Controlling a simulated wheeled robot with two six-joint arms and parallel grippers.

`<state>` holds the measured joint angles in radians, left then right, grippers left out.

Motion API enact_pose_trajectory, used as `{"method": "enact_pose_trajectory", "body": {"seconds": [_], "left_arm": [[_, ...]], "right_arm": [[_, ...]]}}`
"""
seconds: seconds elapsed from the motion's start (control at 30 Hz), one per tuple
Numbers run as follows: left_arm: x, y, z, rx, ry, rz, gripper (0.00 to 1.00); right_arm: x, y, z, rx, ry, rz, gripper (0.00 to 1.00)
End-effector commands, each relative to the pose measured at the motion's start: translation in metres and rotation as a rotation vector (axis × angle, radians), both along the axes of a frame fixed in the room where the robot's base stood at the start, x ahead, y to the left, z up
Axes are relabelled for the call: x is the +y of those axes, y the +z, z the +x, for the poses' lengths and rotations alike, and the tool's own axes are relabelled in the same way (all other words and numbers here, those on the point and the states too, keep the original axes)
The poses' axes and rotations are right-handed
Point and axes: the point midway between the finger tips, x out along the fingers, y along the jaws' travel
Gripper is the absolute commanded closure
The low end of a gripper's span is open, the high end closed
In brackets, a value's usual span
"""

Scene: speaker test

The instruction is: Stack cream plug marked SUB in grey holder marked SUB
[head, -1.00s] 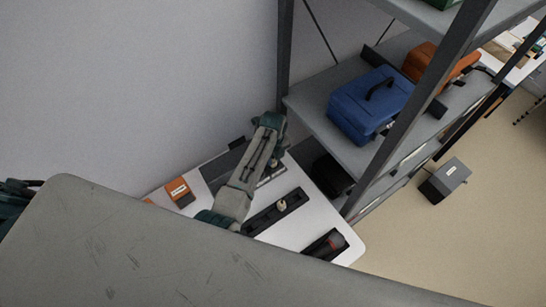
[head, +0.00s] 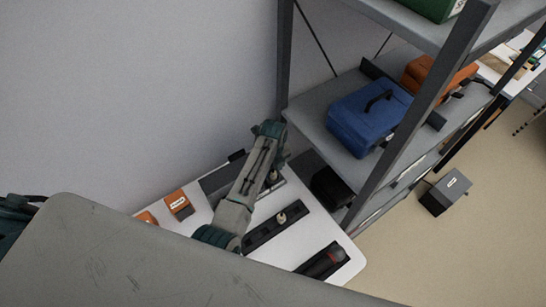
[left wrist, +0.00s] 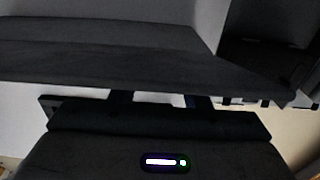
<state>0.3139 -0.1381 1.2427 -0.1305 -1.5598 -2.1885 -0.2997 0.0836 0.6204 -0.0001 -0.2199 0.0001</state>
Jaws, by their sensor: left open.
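A small cream plug (head: 281,218) stands upright in a long dark rail (head: 263,234) on the white table; no marking on it is readable. My left gripper (head: 272,178) is at the far side of the table, beyond the rail and apart from the plug. It is open and seems empty, its fingers small and partly hidden by the arm. In the left wrist view, its two dark fingers (left wrist: 160,102) show against a dark slab. A greyish piece lies under the gripper, mostly hidden; I cannot tell whether it is the SUB holder. My right gripper is out of view.
Orange labelled blocks (head: 179,204) sit at the table's left. A metal shelf with a blue case (head: 368,112) rises close behind. A grey box (head: 444,191) stands on the floor.

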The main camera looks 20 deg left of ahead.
Motion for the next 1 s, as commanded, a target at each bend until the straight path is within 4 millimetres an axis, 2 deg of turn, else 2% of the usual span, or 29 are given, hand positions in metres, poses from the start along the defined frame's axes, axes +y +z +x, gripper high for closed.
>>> {"method": "enact_pose_trajectory", "body": {"seconds": [0.3,0.5,0.67,1.0], "left_arm": [[0.000,0.067,0.001,-0.005,0.000,0.000,0.57],[0.000,0.094,0.000,-0.001,0.000,-0.001,0.57],[0.000,0.101,0.000,0.000,-0.001,0.000,0.57],[0.000,0.101,0.000,0.000,-0.001,0.000,0.57]], "right_arm": [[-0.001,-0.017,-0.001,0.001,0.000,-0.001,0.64],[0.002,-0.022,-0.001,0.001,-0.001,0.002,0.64],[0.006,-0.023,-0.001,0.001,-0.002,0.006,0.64],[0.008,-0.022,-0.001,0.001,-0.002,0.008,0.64]]}}
